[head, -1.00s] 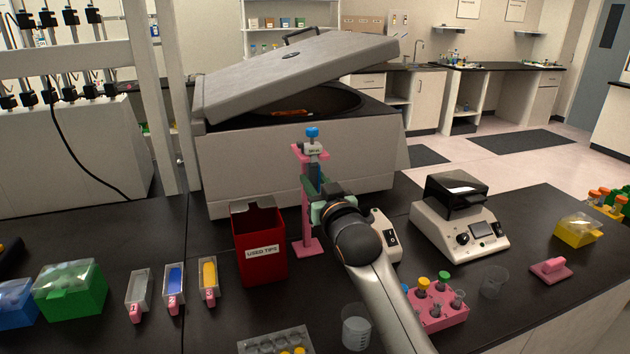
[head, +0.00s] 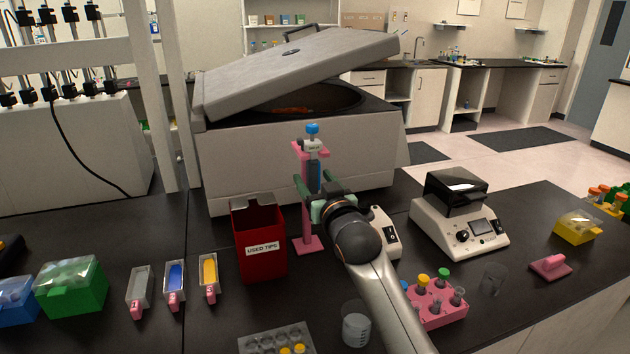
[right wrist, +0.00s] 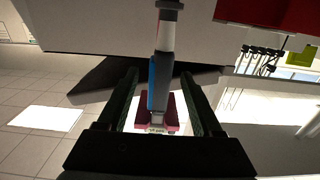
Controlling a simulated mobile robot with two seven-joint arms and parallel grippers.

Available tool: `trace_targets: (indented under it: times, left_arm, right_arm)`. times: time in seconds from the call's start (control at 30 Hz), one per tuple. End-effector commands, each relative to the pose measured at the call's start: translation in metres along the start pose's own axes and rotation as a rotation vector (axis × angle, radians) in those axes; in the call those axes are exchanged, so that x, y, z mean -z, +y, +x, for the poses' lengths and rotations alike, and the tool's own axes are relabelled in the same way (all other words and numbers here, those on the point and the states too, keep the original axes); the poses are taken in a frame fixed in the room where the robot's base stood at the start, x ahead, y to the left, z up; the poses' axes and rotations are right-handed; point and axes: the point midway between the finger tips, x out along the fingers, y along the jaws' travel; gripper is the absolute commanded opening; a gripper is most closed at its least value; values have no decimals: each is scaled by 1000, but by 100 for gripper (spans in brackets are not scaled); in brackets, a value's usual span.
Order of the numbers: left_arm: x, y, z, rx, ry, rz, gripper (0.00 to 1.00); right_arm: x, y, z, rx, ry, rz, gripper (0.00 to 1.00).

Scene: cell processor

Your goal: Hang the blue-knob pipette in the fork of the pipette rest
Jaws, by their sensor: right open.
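The blue-knob pipette (head: 314,174) stands upright at the top of the pink pipette rest (head: 306,228), with its blue knob uppermost. Its white collar is at the level of the pink fork. It appears to sit in the fork, though the contact is too small to see well. My right gripper (head: 309,198) is open, with its green fingers on either side of the pipette's body below the fork. In the right wrist view the pipette (right wrist: 159,80) stands between the spread fingers, with gaps on both sides, and the pink fork (right wrist: 172,110) shows behind it. My left gripper is not in view.
The red used-tips bin (head: 259,252) stands just left of the rest. The large grey centrifuge (head: 290,165) with its raised lid is close behind. A white device (head: 383,232) is right of the rest, partly behind my arm. A pink tube rack (head: 438,305) and beaker (head: 356,326) stand in front.

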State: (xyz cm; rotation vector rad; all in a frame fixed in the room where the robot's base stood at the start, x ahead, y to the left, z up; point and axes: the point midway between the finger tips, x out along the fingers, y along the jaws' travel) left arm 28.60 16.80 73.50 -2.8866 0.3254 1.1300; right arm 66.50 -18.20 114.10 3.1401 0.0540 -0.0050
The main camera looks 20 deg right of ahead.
Motion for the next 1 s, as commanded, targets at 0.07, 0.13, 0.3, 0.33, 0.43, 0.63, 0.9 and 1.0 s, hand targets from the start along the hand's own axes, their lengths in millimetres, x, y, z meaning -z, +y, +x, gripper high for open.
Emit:
trace_targets:
  times: [0.07, 0.13, 0.3, 0.33, 0.43, 0.63, 0.9, 1.0]
  left_arm:
    - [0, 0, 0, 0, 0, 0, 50]
    - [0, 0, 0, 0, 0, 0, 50]
    - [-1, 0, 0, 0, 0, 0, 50]
    - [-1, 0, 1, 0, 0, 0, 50]
    - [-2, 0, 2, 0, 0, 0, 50]
    - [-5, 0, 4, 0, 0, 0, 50]
    - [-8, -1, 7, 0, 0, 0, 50]
    - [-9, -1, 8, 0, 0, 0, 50]
  right_arm:
    - [1, 0, 0, 0, 2, 0, 67]
    - [0, 0, 0, 0, 1, 0, 67]
    - [0, 0, -5, 0, 2, 0, 67]
    - [0, 0, -8, 0, 2, 0, 67]
    - [0, 0, -20, 0, 2, -1, 67]
    - [-1, 0, -54, 0, 2, 1, 67]
    - [-1, 0, -100, 0, 0, 0, 67]
    - [0, 0, -112, 0, 1, 1, 67]
